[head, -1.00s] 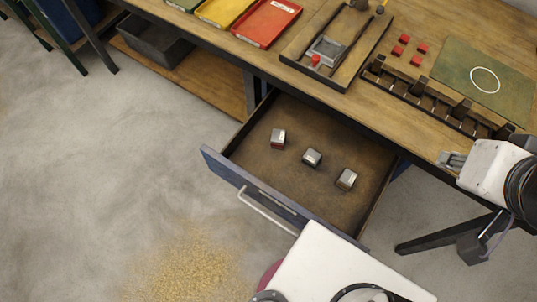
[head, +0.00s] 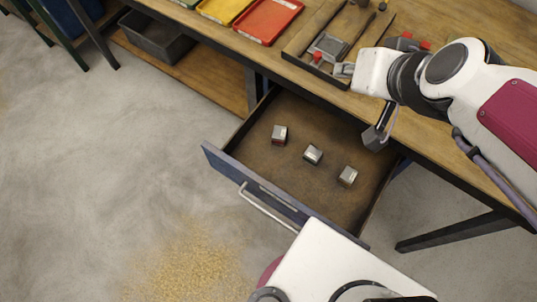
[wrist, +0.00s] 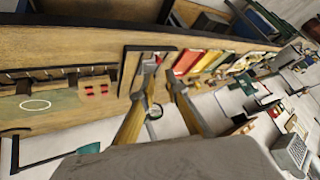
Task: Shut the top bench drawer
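The top bench drawer (head: 258,162) is pulled out from under the wooden bench, with a blue front panel (head: 230,174) and a metal bar handle (head: 268,209). Inside it lie three small metal blocks, one at left (head: 280,135), one in the middle (head: 313,154) and one at right (head: 348,176). My gripper (head: 344,70) is above the bench's front edge, behind the drawer and apart from the handle. In the wrist view its two fingers (wrist: 162,82) stand apart with nothing between them. The drawer is not clearly visible in that view.
A wooden tray (head: 297,45) with a metal fixture stands on the bench, close to my gripper. A red tray (head: 268,20) and a yellow tray (head: 226,11) are left of it. A grey bin (head: 158,38) sits on the lower shelf.

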